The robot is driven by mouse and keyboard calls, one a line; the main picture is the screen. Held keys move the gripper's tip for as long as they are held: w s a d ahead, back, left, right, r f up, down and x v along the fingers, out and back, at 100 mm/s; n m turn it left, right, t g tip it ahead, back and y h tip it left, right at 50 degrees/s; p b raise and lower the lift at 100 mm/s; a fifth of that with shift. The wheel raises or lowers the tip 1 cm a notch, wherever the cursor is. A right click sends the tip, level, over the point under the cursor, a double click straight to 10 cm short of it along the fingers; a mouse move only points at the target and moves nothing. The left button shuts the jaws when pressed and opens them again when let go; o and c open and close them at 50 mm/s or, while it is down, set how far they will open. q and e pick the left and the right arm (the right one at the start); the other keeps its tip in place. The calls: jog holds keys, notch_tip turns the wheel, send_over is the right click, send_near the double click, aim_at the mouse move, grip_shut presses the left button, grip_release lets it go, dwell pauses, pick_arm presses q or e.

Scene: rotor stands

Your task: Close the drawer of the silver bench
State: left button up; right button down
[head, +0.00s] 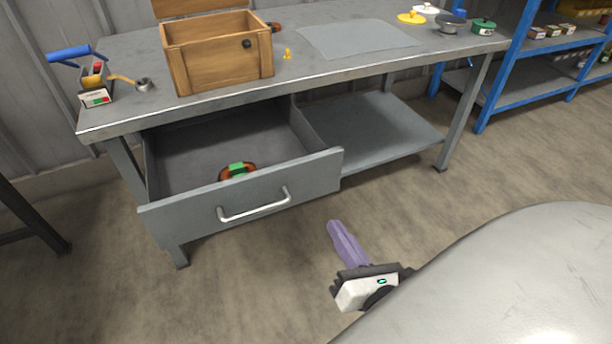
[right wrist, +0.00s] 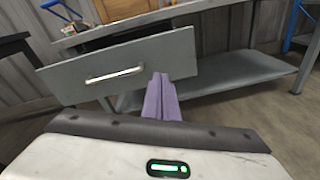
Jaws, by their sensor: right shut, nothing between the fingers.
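The silver bench (head: 290,78) is a grey metal table with its drawer (head: 180,215) pulled out toward me. The drawer front has a silver bar handle (head: 254,206), and an orange and green item (head: 237,171) lies inside the drawer. My right gripper (head: 334,226) has purple fingers, shut and empty, in front of the drawer front and to the right of the handle. In the right wrist view the purple fingertips (right wrist: 161,80) overlap the right part of the drawer front (right wrist: 125,65); I cannot tell whether they touch it. My left gripper is not in view.
A wooden box (head: 220,58) with its lid up stands on the bench top, with small tools to its left and a grey mat (head: 358,38) to its right. A lower shelf (head: 375,130) lies right of the drawer. Blue shelving (head: 530,75) stands at right. Open floor lies before the bench.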

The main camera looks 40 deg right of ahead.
notch_tip(320, 180, up, 3)
jog(key=n+t, duration=0.1)
jog(key=n, duration=0.3)
jog(key=p, duration=0.3)
send_near(300, 165)
jog(key=shift+n+t, duration=0.3)
jog(key=shift+n, duration=0.1)
jog(key=x, duration=0.6)
jog(key=shift+w+f, duration=0.2)
jog(key=shift+f, duration=0.05)
jog(key=shift+d, duration=0.1)
